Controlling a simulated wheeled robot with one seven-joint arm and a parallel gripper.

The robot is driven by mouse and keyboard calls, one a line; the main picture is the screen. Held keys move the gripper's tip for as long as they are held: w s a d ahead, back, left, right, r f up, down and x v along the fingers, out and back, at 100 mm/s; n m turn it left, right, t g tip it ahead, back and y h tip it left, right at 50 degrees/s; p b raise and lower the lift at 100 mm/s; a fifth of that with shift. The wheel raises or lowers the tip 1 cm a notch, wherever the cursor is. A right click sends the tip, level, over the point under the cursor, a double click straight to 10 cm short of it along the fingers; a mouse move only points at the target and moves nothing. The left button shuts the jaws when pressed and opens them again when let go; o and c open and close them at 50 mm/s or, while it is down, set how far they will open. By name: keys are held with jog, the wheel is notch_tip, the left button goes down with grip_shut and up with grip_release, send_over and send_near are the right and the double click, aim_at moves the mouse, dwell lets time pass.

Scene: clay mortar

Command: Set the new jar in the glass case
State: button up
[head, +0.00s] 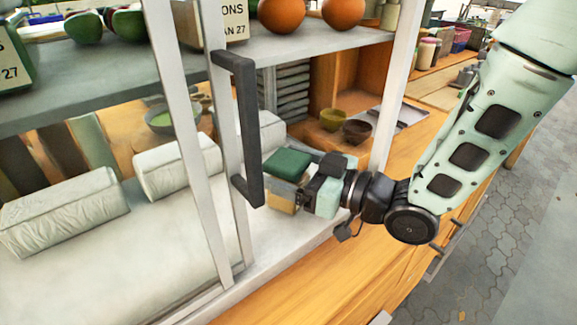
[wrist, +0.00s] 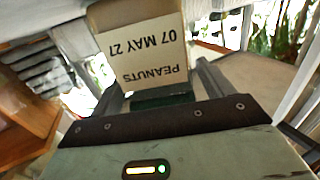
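My gripper (head: 290,187) is at the right part of the glass case (head: 231,265), beside the black door handle (head: 250,130) and low over the white lower deck. It looks shut on a jar with a dark green lid (head: 288,164). The jar's cream label (wrist: 145,50) reads PEANUTS 07 MAY 27, upside down in the wrist view. One finger (wrist: 108,103) is on each side of the jar. I cannot tell whether the jar touches the deck; its lower part is partly hidden in the head view.
The case's upper shelf (head: 130,82) bears orange round things (head: 281,14), green ones (head: 84,27) and date cards (head: 235,18). White wrapped bundles (head: 64,212) lie on the lower deck. Bowls (head: 357,131) stand behind. The front deck (head: 130,270) is clear. White posts stand left of my gripper.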

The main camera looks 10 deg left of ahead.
jog(key=v, duration=0.9)
jog(key=shift+d+r, duration=0.15)
jog(key=shift+r, duration=0.15)
jog(key=shift+p, duration=1)
jog(key=p+v, duration=0.1)
jog(key=p, duration=0.3)
jog(key=p+v, duration=0.1)
jog(key=p, duration=0.3)
jog(key=shift+s+d+f, duration=0.15)
jog(key=shift+d+f, duration=0.05)
jog(key=shift+d, duration=0.05)
jog(key=shift+f, duration=0.1)
